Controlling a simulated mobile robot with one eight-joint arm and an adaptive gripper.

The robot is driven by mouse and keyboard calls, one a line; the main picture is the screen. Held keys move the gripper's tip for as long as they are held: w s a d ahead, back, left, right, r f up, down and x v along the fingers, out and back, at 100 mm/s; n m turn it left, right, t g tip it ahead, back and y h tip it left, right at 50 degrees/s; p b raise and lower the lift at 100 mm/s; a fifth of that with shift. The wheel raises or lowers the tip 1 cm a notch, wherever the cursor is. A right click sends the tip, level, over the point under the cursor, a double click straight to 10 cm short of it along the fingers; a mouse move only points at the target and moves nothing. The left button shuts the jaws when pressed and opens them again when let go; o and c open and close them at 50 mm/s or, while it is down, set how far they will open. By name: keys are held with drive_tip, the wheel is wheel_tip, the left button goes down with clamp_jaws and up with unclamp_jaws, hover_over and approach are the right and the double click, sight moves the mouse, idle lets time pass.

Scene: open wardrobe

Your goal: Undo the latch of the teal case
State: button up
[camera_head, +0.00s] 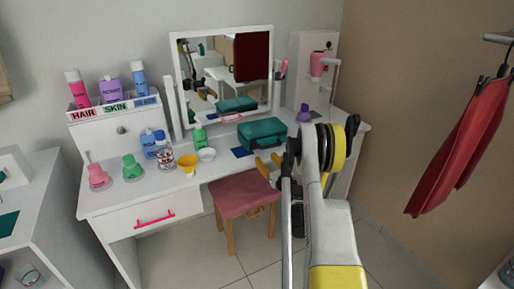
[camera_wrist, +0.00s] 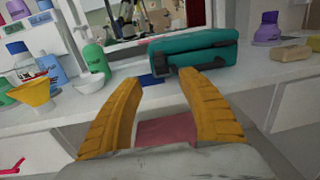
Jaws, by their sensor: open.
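The teal case (camera_head: 262,133) lies on the white dressing table near the mirror's right side, and it looks closed. In the wrist view the teal case (camera_wrist: 203,55) is just beyond my fingertips, with a dark latch or handle piece (camera_wrist: 172,71) at its front left corner. My gripper (camera_wrist: 155,80) is open and empty, with its yellow fingers spread in front of the table edge and apart from the case. In the head view my gripper (camera_head: 267,163) is just in front of the case. Whether the latch is fastened is too small to tell.
The white table (camera_head: 120,205) carries a yellow funnel (camera_head: 188,164), a white bowl (camera_head: 207,155), a green bottle (camera_head: 200,136) and several other bottles at left. A purple bottle (camera_head: 303,113) and a tan block (camera_wrist: 291,52) are right of the case. A pink stool (camera_head: 240,195) stands below.

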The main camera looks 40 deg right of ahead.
sight(256, 147)
drive_tip(key=b+x, duration=0.1)
drive_tip(key=x, duration=0.8)
drive_tip(key=shift+w+f, duration=0.1)
drive_tip(key=shift+f, duration=0.1)
drive_tip(key=shift+w+d+r+b, duration=0.15)
drive_tip(key=shift+w+b, duration=0.2)
drive_tip(key=shift+w, duration=0.2)
clamp_jaws()
